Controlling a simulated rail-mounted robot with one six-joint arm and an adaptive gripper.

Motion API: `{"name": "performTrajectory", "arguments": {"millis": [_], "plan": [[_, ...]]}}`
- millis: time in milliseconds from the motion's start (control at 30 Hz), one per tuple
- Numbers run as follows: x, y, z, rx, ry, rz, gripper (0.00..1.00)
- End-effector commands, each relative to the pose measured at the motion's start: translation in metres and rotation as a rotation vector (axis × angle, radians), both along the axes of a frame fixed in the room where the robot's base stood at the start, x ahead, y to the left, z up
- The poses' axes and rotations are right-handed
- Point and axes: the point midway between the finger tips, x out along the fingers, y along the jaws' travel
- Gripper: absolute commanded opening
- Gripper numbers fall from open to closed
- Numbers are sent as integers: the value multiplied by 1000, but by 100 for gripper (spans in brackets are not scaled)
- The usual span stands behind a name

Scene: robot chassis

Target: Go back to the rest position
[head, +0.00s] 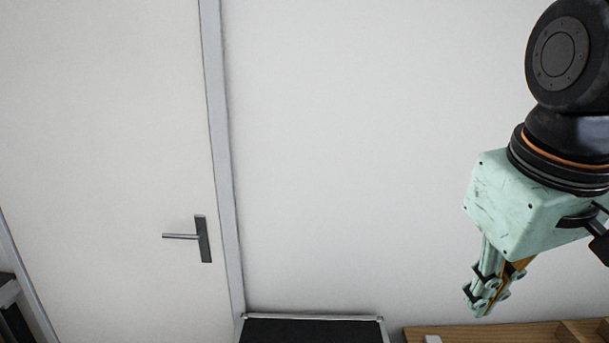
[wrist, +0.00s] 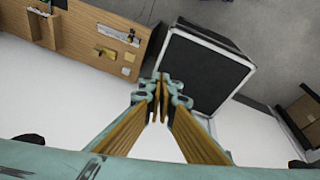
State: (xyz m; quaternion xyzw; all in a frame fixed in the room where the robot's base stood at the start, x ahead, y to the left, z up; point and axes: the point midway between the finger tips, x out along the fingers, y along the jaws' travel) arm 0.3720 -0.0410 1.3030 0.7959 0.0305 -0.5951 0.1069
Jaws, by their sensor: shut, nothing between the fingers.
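My gripper (head: 483,299) hangs at the right side of the head view, pointing down, in front of the white wall. It is pale green with wood-coloured inner faces. In the wrist view my gripper (wrist: 160,88) has its fingertips together with nothing between them. It is clear of every surface in both views.
A black case with a light rim (head: 312,329) stands low at the wall and also shows in the wrist view (wrist: 205,70). Beside it is a wooden bench (head: 470,334) with small items. A closed door (head: 110,150) with a handle is at left. A brown box (wrist: 303,112) lies right.

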Motion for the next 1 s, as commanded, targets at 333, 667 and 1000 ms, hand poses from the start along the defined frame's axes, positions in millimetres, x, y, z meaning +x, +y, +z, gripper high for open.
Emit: {"name": "performTrajectory", "arguments": {"millis": [333,667,1000], "plan": [[-56,24,1,72,-36,-92,0],[-94,38,-3,128,-54,-160,0],[-101,41,-4,139,-56,-173,0]]}}
